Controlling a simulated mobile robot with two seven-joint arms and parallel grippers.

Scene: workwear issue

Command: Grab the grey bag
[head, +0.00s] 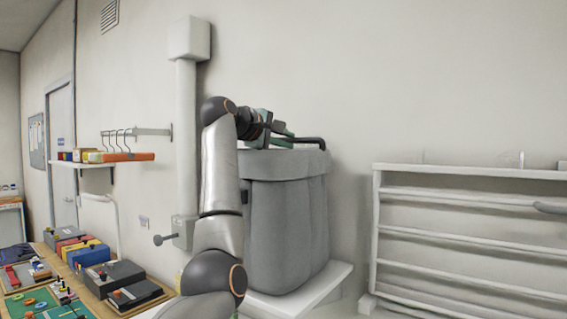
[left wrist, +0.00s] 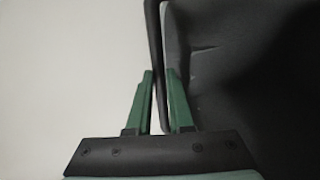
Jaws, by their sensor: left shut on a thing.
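The grey bag (head: 288,230) stands upright on a white ledge, tall and soft-sided with a folded top band. A black handle (head: 314,140) stands above its rim. My left gripper (head: 288,138) reaches over the top of the bag and is shut on the handle. In the left wrist view, the green fingers (left wrist: 160,82) sit on either side of the dark handle strip (left wrist: 154,45), with the dark bag (left wrist: 250,80) to the right. My right gripper is not in view.
The white ledge (head: 300,300) is under the bag. A slatted white rack (head: 460,192) stands to the right against the wall. A grey vertical duct (head: 187,120) is just behind my arm. At lower left, a table holds boxes (head: 112,272) and trays. A shelf with hooks (head: 120,163) is above.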

